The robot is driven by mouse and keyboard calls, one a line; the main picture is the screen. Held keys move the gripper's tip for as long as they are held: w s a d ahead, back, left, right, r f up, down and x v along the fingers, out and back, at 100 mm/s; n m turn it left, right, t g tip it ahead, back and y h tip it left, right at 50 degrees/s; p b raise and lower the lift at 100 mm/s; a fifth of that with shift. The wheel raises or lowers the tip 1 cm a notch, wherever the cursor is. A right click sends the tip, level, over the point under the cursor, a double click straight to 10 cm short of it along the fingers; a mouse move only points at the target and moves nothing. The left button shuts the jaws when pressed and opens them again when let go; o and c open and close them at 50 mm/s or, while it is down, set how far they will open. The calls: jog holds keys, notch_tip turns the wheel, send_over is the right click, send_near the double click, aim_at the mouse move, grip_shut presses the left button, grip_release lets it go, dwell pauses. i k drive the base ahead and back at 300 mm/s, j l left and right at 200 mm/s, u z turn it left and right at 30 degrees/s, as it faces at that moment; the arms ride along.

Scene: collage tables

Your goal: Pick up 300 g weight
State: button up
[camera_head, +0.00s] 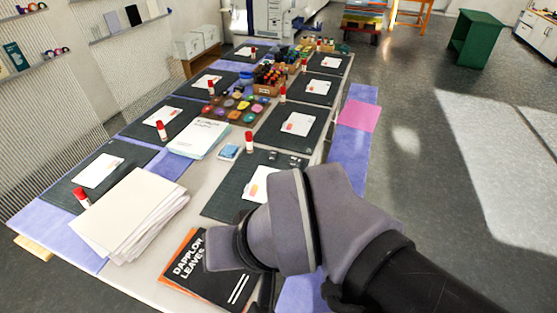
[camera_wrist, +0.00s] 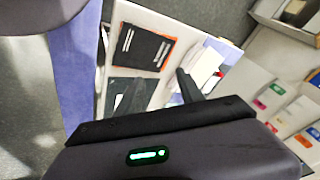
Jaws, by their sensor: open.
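I cannot make out any thing marked 300 g. Two small dark grey objects, one at the left (camera_head: 272,155) and one at the right (camera_head: 295,161), lie at the far edge of the near right cutting mat (camera_head: 232,192) in the head view. They may be weights, but no marking is legible. My gripper (camera_wrist: 160,84) shows in the wrist view with its two dark fingers apart and nothing seen between them. It is over the table's near end, close to the black book (camera_head: 215,275), which also shows in the wrist view (camera_wrist: 140,47). My arm hides part of the near right mat.
The long table holds a stack of cream paper (camera_head: 130,213), a white pad (camera_head: 198,138), a blue sponge-like block (camera_head: 228,152), several red-capped glue sticks and a paint palette (camera_head: 235,107). Open floor is to the right.

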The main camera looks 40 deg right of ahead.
aim_at(273, 155)
jog(key=k+l, duration=0.15)
jog(key=l, duration=0.25)
jog(key=k+l+u, duration=0.1)
jog(key=l, duration=0.35)
jog(key=k+l, duration=0.25)
jog(key=l, duration=0.15)
jog(key=k+l, duration=0.15)
jog(key=l, duration=0.25)
jog(key=k+l+u, duration=0.1)
jog(key=l, duration=0.3)
jog(key=i+l, duration=0.4)
jog(key=i+l+u, duration=0.1)
jog(key=i+l, duration=0.25)
jog(key=l, duration=0.2)
jog(key=i+l+u, duration=0.1)
jog(key=i+l, duration=0.3)
jog(key=i, duration=0.4)
